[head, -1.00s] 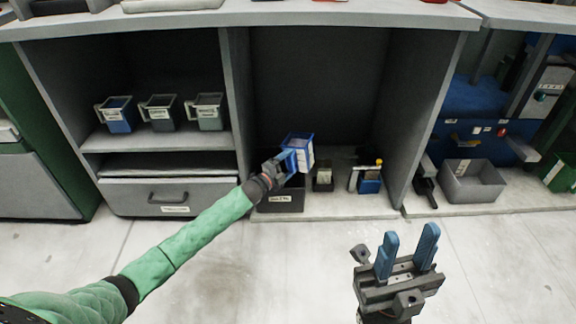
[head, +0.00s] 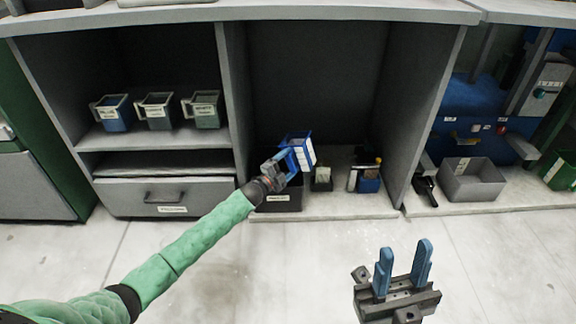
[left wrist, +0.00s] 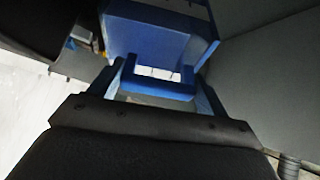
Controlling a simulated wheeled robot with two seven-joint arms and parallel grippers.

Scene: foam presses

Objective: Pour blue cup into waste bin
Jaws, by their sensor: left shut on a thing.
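The blue cup (head: 299,147) is held in my left gripper (head: 283,164), which is shut on its handle. The cup is tilted, above the dark waste bin (head: 283,199) on the floor of the open bay. In the left wrist view the cup (left wrist: 160,40) and its blue handle (left wrist: 157,88) fill the space in front of my left gripper (left wrist: 157,80). The cup's contents cannot be seen. My right gripper (head: 403,266) is open and empty over the bare floor, well away from the bin.
Several labelled cups, including a grey one (head: 156,111), stand on the left shelf (head: 150,139). A small dark container (head: 322,178) and a blue holder (head: 368,179) stand right of the bin. A grey tray (head: 472,180) lies further right. The front floor is clear.

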